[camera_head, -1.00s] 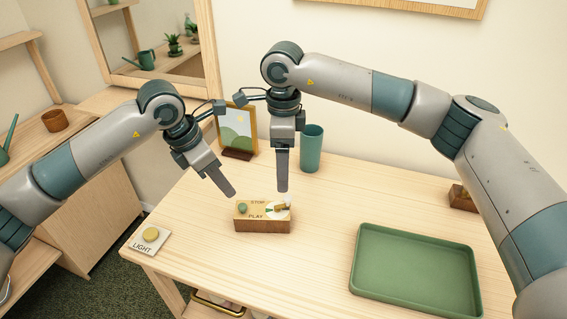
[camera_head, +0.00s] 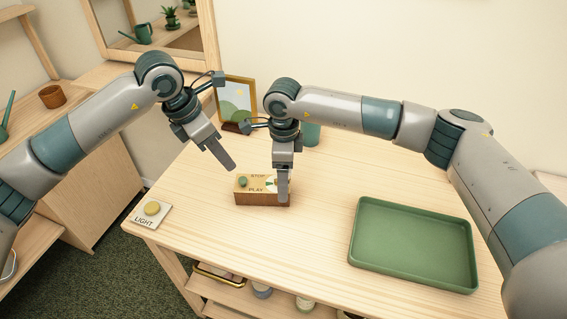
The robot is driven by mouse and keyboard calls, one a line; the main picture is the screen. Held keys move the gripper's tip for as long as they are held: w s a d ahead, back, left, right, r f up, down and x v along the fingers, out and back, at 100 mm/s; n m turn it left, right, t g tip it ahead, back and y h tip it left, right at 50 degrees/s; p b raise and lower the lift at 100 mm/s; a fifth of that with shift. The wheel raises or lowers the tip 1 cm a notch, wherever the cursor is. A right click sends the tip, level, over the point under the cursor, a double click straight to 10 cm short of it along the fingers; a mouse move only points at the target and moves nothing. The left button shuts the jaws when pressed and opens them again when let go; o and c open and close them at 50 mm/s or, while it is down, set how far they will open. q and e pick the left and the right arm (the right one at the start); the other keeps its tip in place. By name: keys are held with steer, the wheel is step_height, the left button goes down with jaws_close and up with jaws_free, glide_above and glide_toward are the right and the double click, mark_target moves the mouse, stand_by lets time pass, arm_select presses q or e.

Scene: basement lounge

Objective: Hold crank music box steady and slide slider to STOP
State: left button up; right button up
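The wooden music box (camera_head: 258,198) sits on the light wood table, with STOP and PLAY on its top face. A green round knob (camera_head: 243,182) is on its top left. A pale dial-like patch is at the top right, partly hidden by my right gripper, so the crank and slider are hard to make out. My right gripper (camera_head: 283,198) points down over the box's right end; contact and finger opening cannot be told. My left gripper (camera_head: 231,167) hangs behind and left of the box, apart from it, its fingers overlapping in this view.
A green tray (camera_head: 412,282) lies at right. A LIGHT button plate (camera_head: 151,214) is at the left table edge. A picture frame (camera_head: 237,100) and a green cup (camera_head: 312,134), partly hidden by my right arm, stand behind. Table around the box's front is clear.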

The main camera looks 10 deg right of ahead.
steer(key=shift+f, duration=2)
